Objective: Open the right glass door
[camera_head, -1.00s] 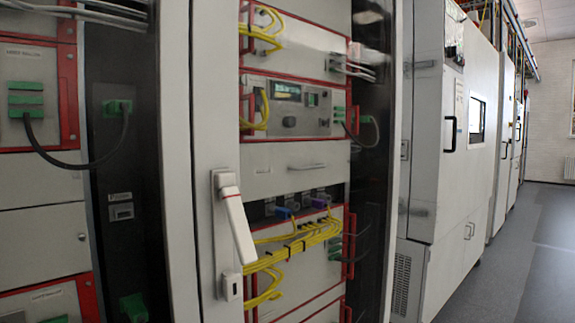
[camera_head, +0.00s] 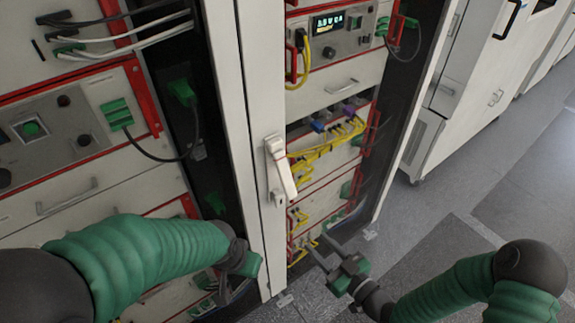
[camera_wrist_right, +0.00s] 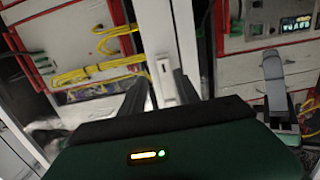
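The right glass door, with its white frame (camera_head: 247,110), stands in front of the rack with yellow cables and looks shut. Its white lever handle (camera_head: 280,168) is on the left upright of that frame, slanting down to the right. My right gripper (camera_head: 321,241) is open and empty, below and right of the handle and apart from it. In the right wrist view my two dark fingers (camera_wrist_right: 160,88) are spread either side of a white upright with a pale fitting (camera_wrist_right: 168,80); I cannot tell if this is the handle. My left gripper (camera_head: 238,268) is low beside the frame, its fingers mostly hidden.
Another rack (camera_head: 60,100) with a grey cable stands at the left. A white cabinet (camera_head: 470,80) stands right of the rack. Grey floor (camera_head: 440,210) lies clear at the right. A grey part (camera_wrist_right: 274,80) shows at the right wrist view's right; I cannot tell what it is.

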